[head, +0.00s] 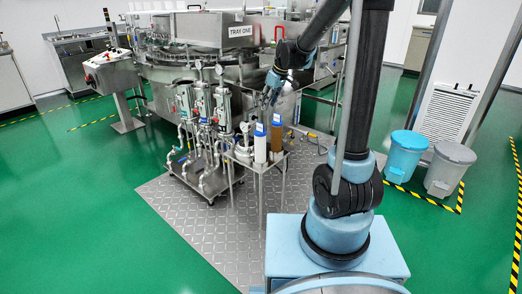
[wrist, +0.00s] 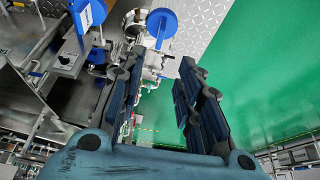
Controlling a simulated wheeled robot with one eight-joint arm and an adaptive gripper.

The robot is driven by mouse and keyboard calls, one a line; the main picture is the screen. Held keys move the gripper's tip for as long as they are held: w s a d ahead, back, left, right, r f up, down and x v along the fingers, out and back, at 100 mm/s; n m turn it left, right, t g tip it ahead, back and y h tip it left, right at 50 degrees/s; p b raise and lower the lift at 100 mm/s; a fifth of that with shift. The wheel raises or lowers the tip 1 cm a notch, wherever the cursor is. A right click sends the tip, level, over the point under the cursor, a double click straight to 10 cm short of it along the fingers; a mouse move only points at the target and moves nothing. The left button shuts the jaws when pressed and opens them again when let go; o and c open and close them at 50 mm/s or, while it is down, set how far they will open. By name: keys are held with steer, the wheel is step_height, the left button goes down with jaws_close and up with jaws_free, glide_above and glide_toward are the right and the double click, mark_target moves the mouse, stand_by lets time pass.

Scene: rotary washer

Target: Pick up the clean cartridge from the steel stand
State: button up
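The clean cartridge looks to be the white upright cylinder (head: 260,150) with a blue label at its top, standing on the steel stand (head: 245,163) in the head view. A brown cartridge (head: 277,138) with a blue label stands beside it, to the right. My gripper (head: 269,97) is above and behind the cartridges, apart from them. In the wrist view its two fingers (wrist: 160,68) are spread with nothing between them.
A wheeled skid with steel housings and white pipes (head: 200,130) stands left of the stand. The large rotary washer (head: 165,70) is behind. Blue and grey bins (head: 405,155) are at the right. Green floor is open at the left.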

glide_toward(260, 123)
steer(key=x, duration=0.5)
steer(key=shift+w+a, duration=0.15)
steer(key=shift+w, duration=0.2)
steer(key=shift+d+x, duration=0.1)
steer(key=shift+x, duration=1.3)
steer(key=shift+d+x, duration=0.15)
steer(key=shift+x, duration=1.25)
steer(key=shift+s, duration=0.2)
steer(key=shift+c, duration=0.6)
jaws_close()
